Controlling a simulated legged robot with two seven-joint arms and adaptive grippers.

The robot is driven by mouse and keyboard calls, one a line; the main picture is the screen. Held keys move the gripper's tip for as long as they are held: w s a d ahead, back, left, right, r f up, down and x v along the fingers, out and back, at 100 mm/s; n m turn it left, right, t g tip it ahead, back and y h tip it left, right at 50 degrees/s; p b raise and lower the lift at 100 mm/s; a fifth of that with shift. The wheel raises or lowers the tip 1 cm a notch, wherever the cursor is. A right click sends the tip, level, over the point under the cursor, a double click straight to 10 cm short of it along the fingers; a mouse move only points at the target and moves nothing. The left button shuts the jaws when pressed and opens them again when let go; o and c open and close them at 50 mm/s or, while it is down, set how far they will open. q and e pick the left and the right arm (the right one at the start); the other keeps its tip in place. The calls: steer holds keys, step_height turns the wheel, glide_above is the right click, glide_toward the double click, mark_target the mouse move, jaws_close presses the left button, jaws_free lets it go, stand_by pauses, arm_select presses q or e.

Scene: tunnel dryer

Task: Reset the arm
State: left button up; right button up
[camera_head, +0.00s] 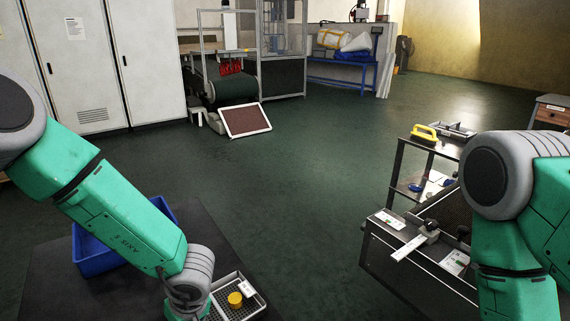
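My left arm (115,215), green with grey joints, comes in from the left and slopes down to the bottom edge. Its grey wrist joint (198,270) is beside a small metal tray (262,300), and the gripper itself is out of the picture. My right arm (515,240) stands at the right edge, with a large grey joint (490,175) at the top and a green link running down out of view. Its gripper does not show either. Whether either gripper holds anything is hidden.
A blue crate (85,262) sits on a dark table (45,290), partly behind my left arm. The tray holds a yellow round piece (235,299). A metal machine (400,250) and a cart (399,160) stand at right, close to my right arm. Green floor (290,190) between them is clear.

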arm_select(q)
steer(key=s+a+f+m, duration=0.1)
steer(key=f, duration=0.1)
steer(key=s+a+f+m+t+b, duration=0.1)
steer(key=s+a+f, duration=0.1)
steer(key=f, duration=0.1)
steer(key=s+a+f+m+b, duration=0.1)
steer(key=s+f, duration=0.1)
steer(key=shift+a+f+m+t+y, duration=0.3)
steer(key=shift+a+f+y, duration=0.05)
steer(key=shift+y, duration=0.05)
steer(key=s+a+f+m+g+h+b, duration=0.1)
steer(key=s+f+m+h+b, duration=0.1)
steer(key=s, duration=0.8)
steer(key=s+a+f+m+g+h+b, duration=0.1)
steer(key=s+f+m+b, duration=0.2)
steer(key=s, duration=0.7)
step_height(320, 180, down, 2)
steer(key=shift+a+f+m+h, duration=0.15)
steer(key=shift+a+m+h, duration=0.2)
steer(key=shift+m, duration=0.45)
